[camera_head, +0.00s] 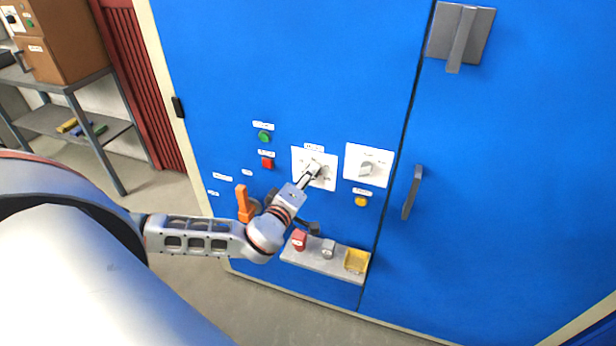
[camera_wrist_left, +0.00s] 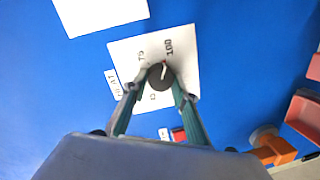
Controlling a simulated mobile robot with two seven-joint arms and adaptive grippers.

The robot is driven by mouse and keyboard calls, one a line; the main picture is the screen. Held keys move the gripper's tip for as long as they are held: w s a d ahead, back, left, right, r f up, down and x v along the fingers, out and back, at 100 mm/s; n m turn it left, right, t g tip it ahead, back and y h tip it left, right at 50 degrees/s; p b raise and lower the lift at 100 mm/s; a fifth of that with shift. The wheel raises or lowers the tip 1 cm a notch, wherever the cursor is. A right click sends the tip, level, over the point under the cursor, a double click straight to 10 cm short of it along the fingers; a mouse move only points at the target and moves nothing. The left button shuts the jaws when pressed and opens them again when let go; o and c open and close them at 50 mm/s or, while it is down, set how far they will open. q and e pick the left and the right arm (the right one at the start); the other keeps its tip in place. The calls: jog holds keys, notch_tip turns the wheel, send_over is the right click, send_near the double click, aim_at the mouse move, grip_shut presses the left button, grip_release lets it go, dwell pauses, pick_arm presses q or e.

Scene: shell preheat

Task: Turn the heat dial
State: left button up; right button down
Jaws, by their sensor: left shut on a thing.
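The heat dial (camera_wrist_left: 160,79) is a round dark knob on a white plate (camera_wrist_left: 190,62) on the blue cabinet front. In the head view my left gripper (camera_head: 314,170) reaches the plate (camera_head: 299,153) and hides most of the dial. My right gripper is in neither view.
A second white plate with a switch (camera_head: 367,170) is just right. Green (camera_head: 264,137) and red (camera_head: 267,163) buttons and an orange handle (camera_head: 243,203) are left. Below, a small shelf (camera_head: 315,262) holds a red block (camera_head: 299,240), a grey block (camera_head: 328,248) and a yellow tray (camera_head: 356,261).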

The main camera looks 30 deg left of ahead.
pick_arm(q)
jog(key=shift+m, duration=0.3)
jog(key=o, duration=1.1)
jog(key=v, duration=1.2)
